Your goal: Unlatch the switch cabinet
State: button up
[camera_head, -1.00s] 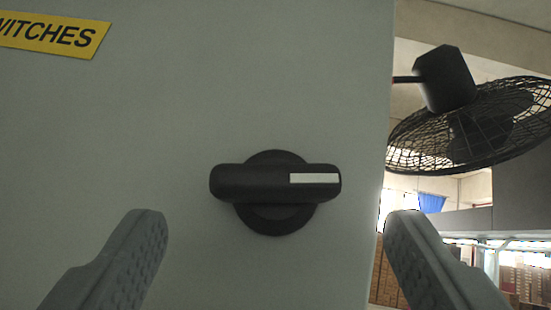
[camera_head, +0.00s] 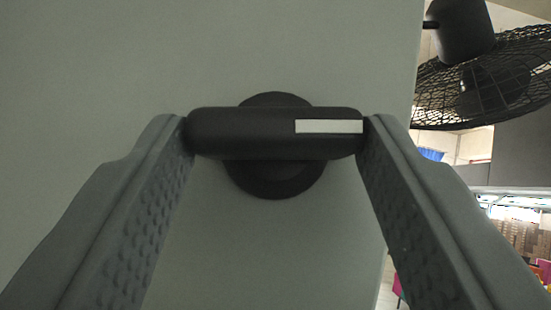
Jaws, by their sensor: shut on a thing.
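The switch cabinet (camera_head: 90,70) is a grey-green flat panel that fills most of the view. Its black rotary handle (camera_head: 245,132) lies horizontal on a round black base (camera_head: 274,185), with a white mark on the handle's right half. My gripper (camera_head: 277,128) has one finger at each end of the handle and is shut on it lengthwise. The fingertips touch the handle's left and right ends.
The cabinet's right edge (camera_head: 413,90) runs down the right side of the view. Beyond it a black caged fan (camera_head: 490,90) hangs at the upper right, with shelving and bright room background below it, farther off.

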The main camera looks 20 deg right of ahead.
jog(key=shift+a+m+h, duration=0.1)
jog(key=shift+m+h, duration=0.3)
jog(key=shift+m, duration=0.1)
jog(key=shift+a+m+g+h, duration=0.15)
jog(key=shift+m+g+h, duration=0.35)
jog(key=shift+m+h, duration=2.25)
jog(key=o, duration=1)
jog(key=shift+f, duration=0.1)
jog(key=v, duration=1.7)
jog(key=shift+s, duration=0.15)
